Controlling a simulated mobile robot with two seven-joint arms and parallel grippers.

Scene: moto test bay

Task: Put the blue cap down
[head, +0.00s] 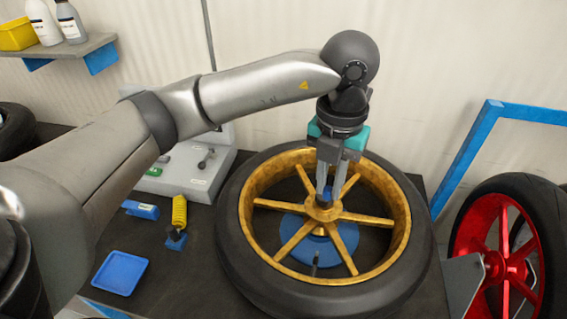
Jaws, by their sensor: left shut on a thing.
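The blue cap (327,194) shows as a small blue patch between the fingers of my left gripper (329,197), right at the hub of the gold-rimmed wheel (291,248). My left gripper points down and is shut on the cap. The fingers hide much of the cap, and I cannot tell whether it touches the hub. The wheel lies flat with its black tyre on the dark bench (190,285). My right gripper is out of view.
A blue tray (120,272) lies empty at the bench's left front. A blue tool (141,209) and a yellow coil (179,212) lie behind it. A grey machine (190,175) stands at the back. A red wheel (495,265) and blue frame (470,150) are at right.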

